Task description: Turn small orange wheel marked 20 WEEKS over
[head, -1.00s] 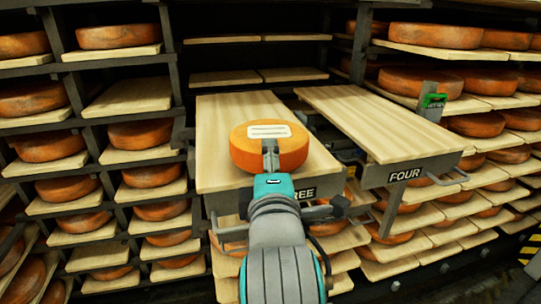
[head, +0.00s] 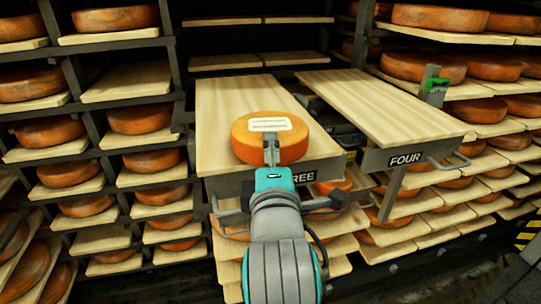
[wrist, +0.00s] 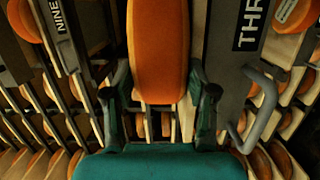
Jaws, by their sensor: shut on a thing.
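The small orange wheel (head: 290,147) has a white label with dark lines on its upward face; the print is too small to read. It lies about flat over the front part of the wooden board marked THREE (head: 225,100). I cannot tell whether it touches the board. My gripper (head: 271,152) is shut on its near side. In the wrist view the orange wheel (wrist: 158,40) shows its rim between the fingers of my gripper (wrist: 158,82). Its underside is hidden.
An empty board marked FOUR (head: 385,100) stands to the right, with a metal handle (head: 445,162) at its front. Racks with several orange wheels (head: 140,118) fill both sides. The board behind the held wheel is bare.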

